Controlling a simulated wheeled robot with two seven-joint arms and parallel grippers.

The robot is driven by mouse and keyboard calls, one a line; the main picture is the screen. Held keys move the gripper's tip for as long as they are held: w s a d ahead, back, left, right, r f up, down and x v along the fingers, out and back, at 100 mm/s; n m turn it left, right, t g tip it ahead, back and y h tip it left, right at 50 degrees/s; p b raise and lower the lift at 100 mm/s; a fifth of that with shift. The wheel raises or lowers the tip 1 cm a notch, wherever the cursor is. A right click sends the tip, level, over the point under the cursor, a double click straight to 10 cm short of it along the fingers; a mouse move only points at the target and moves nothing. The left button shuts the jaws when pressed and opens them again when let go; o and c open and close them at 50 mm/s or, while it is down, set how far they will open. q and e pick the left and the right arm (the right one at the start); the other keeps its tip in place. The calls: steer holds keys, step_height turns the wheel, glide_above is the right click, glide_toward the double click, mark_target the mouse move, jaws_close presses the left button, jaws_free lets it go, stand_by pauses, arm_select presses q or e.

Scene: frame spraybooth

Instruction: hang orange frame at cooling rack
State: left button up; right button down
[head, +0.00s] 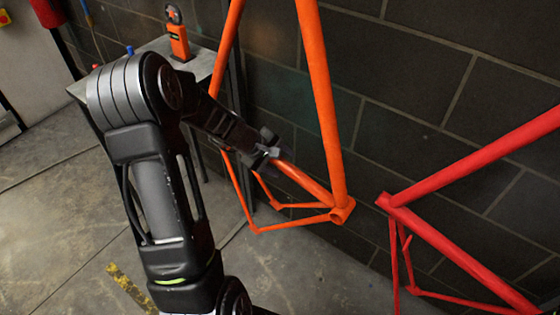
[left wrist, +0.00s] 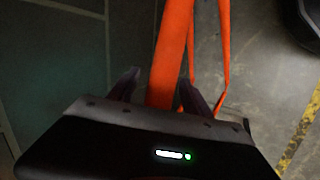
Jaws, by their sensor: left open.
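The orange frame (head: 322,100) hangs in front of the block wall in the head view, its upper part cut off by the top edge. Its bottom bracket and thin rear stays are low, clear of the floor. My left gripper (head: 270,152) is at one of its lower tubes. In the left wrist view, an orange tube (left wrist: 174,45) runs between the two fingers of my left gripper (left wrist: 158,78). The fingers are apart, one on each side; contact cannot be told. I cannot make out the cooling rack. My right gripper is not in view.
A red frame (head: 450,250) is at the right, near the orange one. A small table (head: 205,62) bearing an orange device (head: 178,40) stands behind my left arm. The block wall (head: 430,85) is close behind the frames. Concrete floor (head: 300,275) is open below.

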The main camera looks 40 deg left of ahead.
arm_select(q)
steer(key=shift+s+f, duration=0.15)
steer(key=shift+f, duration=0.05)
steer(key=p+v, duration=0.1)
steer(key=v, duration=0.7)
stand_by(0.5)
